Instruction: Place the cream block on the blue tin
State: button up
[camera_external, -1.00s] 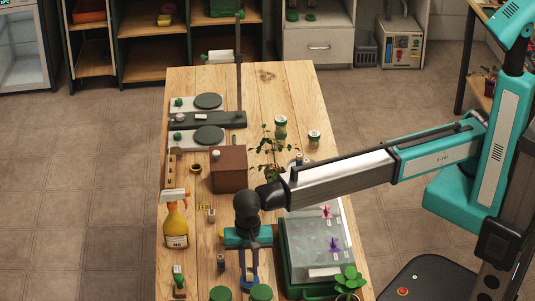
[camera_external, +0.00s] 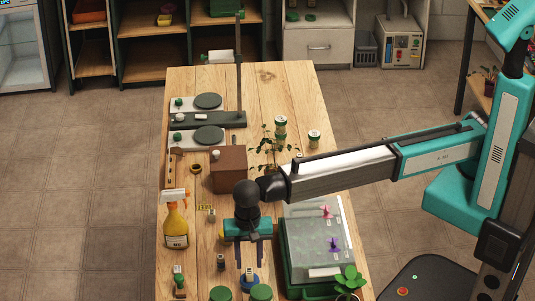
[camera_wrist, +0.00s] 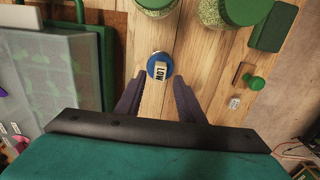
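The blue tin (camera_external: 250,284) stands on the wooden bench near its front, behind the green-lidded jars. The cream block (camera_external: 250,273), marked LOW, sits on top of the tin. In the wrist view the block (camera_wrist: 161,69) lies over the round blue top, and the tin's blue rim (camera_wrist: 151,66) shows around it. My gripper (camera_external: 251,266) is open and empty. Its fingers are spread to either side of the tin and block, pointing toward them. In the wrist view clear gaps show between the fingertips (camera_wrist: 158,80) and the block.
Two green-lidded jars (camera_external: 260,292) stand just in front of the tin. A green tray with a clear cover (camera_external: 320,250) is close on the right. A small green-topped stamp (camera_external: 179,283) and an orange spray bottle (camera_external: 176,225) are to the left.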

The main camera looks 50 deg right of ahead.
aim_at(249, 271)
notch_tip(249, 271, up, 9)
jog(key=b, duration=0.1)
jog(key=shift+b, duration=0.3)
jog(key=shift+f, duration=0.1)
dwell(0.7)
